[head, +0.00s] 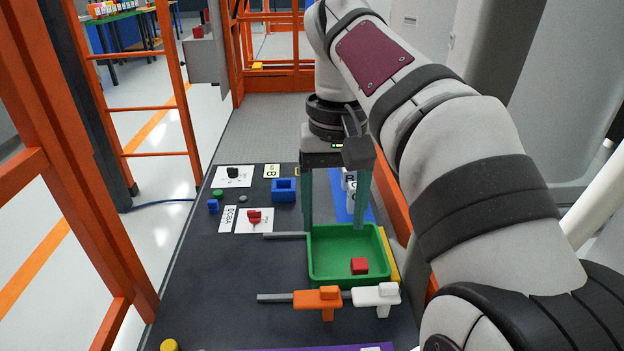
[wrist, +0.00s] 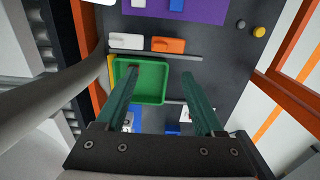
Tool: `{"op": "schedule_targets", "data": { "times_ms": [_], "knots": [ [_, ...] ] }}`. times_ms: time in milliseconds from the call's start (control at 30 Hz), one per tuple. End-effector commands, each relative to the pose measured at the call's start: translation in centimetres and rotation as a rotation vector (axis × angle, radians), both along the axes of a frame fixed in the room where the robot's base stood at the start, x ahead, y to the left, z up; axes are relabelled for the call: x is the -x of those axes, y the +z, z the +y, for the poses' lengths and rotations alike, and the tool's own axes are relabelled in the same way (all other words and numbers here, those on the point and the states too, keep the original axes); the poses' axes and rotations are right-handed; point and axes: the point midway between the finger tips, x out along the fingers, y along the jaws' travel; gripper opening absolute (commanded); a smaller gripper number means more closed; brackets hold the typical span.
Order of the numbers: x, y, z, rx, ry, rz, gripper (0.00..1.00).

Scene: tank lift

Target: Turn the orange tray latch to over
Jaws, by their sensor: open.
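The orange latch (head: 316,303) sits at the near side of the green tray (head: 312,262), on a grey rod; it also shows in the wrist view (wrist: 168,45). A white latch (head: 376,298) sits beside it on the right, apart from it, and also shows in the wrist view (wrist: 127,41). My gripper (head: 334,222) points down over the far part of the tray, open and empty, its two green fingers wide apart. In the wrist view the gripper (wrist: 160,76) is apart from both latches. A red cube (head: 359,266) lies in the tray.
Grey rods (head: 284,235) stick out left of the tray. Further back are a blue block (head: 284,190), a red knob (head: 254,217) and a black knob (head: 233,173) on white plates. A yellow button (head: 169,345) is at front left. The dark tabletop left of the latches is clear.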

Motion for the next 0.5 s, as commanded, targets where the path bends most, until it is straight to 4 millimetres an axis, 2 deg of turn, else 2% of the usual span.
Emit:
{"op": "schedule_targets", "data": {
  "times_ms": [67, 400, 500],
  "knots": [
    [0.1, -1.3, 0.0, 0.0, 0.001, 0.004, 0.7],
    [0.2, -11.1, 0.0, -0.002, -0.001, 0.001, 0.7],
    [0.1, -13.1, 0.0, -0.003, -0.001, -0.001, 0.7]
  ]
}}
